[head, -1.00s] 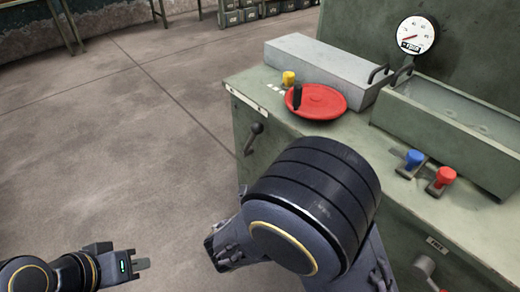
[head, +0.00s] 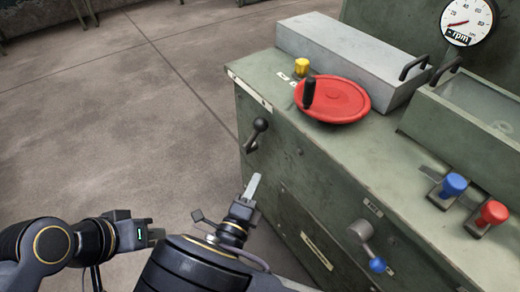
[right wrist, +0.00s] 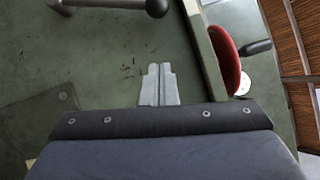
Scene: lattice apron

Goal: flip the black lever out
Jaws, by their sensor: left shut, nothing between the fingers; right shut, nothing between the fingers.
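The black lever (head: 257,134) with a ball knob is on the green machine's front face, near its left corner. In the right wrist view the lever's dark ball knob (right wrist: 156,7) and grey arm show at the top edge. My right gripper (head: 252,186) is shut and empty, below the lever and apart from it. Its closed fingers (right wrist: 158,84) point toward the machine face in the wrist view. My left gripper (head: 155,234) is shut and empty at the lower left, over the floor, away from the machine.
The green machine (head: 330,160) carries a red handwheel (head: 345,101), a yellow knob (head: 301,67), a blue knob (head: 453,185) and a red knob (head: 492,213). A lever with a blue ball (head: 377,264) sits lower on the front. A gauge (head: 467,21) stands behind. Floor at left is clear.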

